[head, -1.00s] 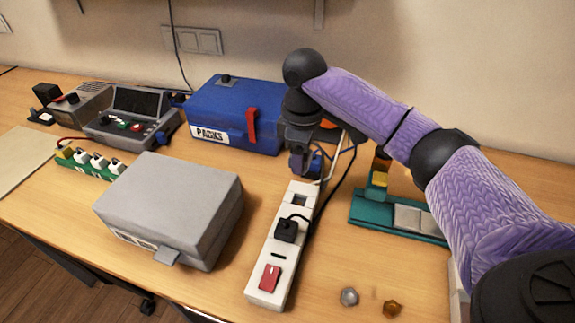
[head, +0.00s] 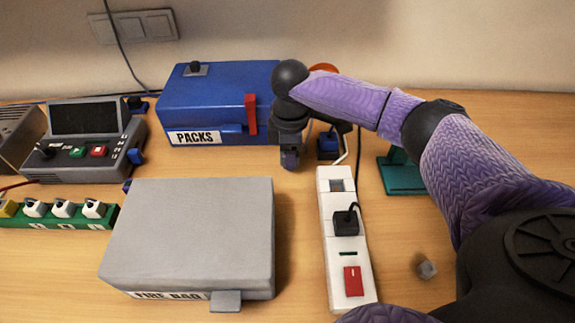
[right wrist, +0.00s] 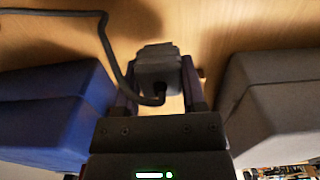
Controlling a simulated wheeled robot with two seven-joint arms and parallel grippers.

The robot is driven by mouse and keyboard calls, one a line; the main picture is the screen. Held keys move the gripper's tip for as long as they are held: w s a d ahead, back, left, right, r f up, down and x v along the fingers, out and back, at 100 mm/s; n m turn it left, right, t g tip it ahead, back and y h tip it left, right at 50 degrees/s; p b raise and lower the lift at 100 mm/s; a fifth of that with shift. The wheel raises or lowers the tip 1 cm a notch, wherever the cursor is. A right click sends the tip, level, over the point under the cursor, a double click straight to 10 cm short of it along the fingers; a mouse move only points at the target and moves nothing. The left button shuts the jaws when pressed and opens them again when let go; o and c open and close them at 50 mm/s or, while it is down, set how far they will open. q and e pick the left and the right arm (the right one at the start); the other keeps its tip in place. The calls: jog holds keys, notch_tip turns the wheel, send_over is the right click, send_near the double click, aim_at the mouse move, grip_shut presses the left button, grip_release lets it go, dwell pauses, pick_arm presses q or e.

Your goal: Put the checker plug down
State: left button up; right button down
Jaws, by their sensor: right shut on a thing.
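My right gripper (head: 290,165) is between the blue PACKS box and the grey box, left of the white power strip's far end. In the right wrist view, the gripper (right wrist: 165,95) is shut on a dark plug (right wrist: 158,65), which I take to be the checker plug. Its black cable (right wrist: 108,40) runs up and left. The plug is over bare wood; I cannot tell if it touches the table. The white power strip (head: 340,258) holds a black plug (head: 345,221); its far socket (head: 337,185) shows empty. My left gripper is not in view.
The blue PACKS box (head: 215,105) stands behind the gripper. The grey lidded box (head: 190,225) is in front. A grey device with a dark screen (head: 85,145) and a green strip (head: 60,218) stand left. A blue block (head: 328,145) and a teal stand (head: 402,175) are right.

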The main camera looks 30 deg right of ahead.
notch_tip(320, 180, down, 3)
jog(key=shift+r, duration=0.1)
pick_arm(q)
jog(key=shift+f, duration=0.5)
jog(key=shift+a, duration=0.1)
pick_arm(e)
jog(key=shift+c, duration=0.9)
grip_release()
notch_tip(320, 180, up, 12)
jog(key=p, duration=0.3)
jog(key=shift+p, duration=0.4)
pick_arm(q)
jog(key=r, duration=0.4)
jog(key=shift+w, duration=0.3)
pick_arm(e)
jog(key=shift+r, duration=0.1)
